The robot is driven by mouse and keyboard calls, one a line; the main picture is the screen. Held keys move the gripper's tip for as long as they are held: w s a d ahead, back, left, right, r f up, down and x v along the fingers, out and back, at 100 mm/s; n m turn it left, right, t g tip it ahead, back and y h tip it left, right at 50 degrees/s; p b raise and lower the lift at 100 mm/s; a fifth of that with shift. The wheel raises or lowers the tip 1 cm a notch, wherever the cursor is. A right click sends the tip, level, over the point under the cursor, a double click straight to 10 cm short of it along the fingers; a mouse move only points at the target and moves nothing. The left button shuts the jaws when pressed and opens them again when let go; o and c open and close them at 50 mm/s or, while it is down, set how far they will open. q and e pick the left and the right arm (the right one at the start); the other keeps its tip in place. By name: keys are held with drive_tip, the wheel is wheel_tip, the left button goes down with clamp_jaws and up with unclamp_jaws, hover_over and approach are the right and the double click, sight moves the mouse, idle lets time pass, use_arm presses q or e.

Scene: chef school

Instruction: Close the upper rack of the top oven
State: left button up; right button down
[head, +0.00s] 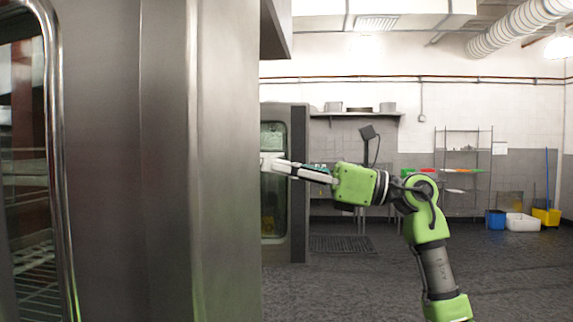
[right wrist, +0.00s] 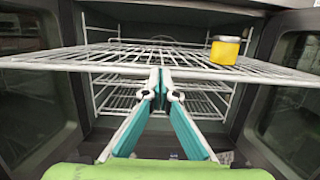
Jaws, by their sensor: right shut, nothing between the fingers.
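In the right wrist view the upper rack (right wrist: 110,60) is a wire shelf sticking out of the open top oven (right wrist: 75,60) toward me. A small yellow container (right wrist: 225,50) stands on its right side. My right gripper (right wrist: 161,76) is shut and empty, with its fingertips at the rack's front edge near the middle; I cannot tell whether they touch it. In the head view my right gripper (head: 270,161) reaches left, its tips at the edge of a large steel body that hides what lies behind. My left gripper is not in view.
Open glass doors flank the oven on the left (right wrist: 35,110) and right (right wrist: 285,100). Lower wire racks (right wrist: 205,100) are inside. In the head view a large steel body (head: 225,160) blocks the left side. The floor (head: 350,290) at right is clear.

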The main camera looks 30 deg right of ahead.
drive_tip(key=f+p+x, duration=0.1)
drive_tip(key=p+x, duration=0.1)
drive_tip(key=x, duration=0.6)
drive_tip(key=f+p+x, duration=0.2)
drive_tip(key=x, duration=0.6)
drive_tip(key=f+p+x, duration=0.1)
drive_tip(key=p+x, duration=0.2)
drive_tip(key=x, duration=0.5)
drive_tip(key=shift+w+a+f, duration=0.15)
drive_tip(key=shift+w+a, duration=0.15)
drive_tip(key=shift+a, duration=0.25)
drive_tip(key=x, duration=0.3)
drive_tip(key=f+x, duration=0.1)
drive_tip(key=x, duration=0.2)
drive_tip(key=f+p+x, duration=0.1)
drive_tip(key=x, duration=0.2)
drive_tip(key=shift+w+a+f, duration=0.1)
drive_tip(key=shift+w+a, duration=0.2)
drive_tip(key=shift+a, duration=0.05)
drive_tip(key=shift+d, duration=0.1)
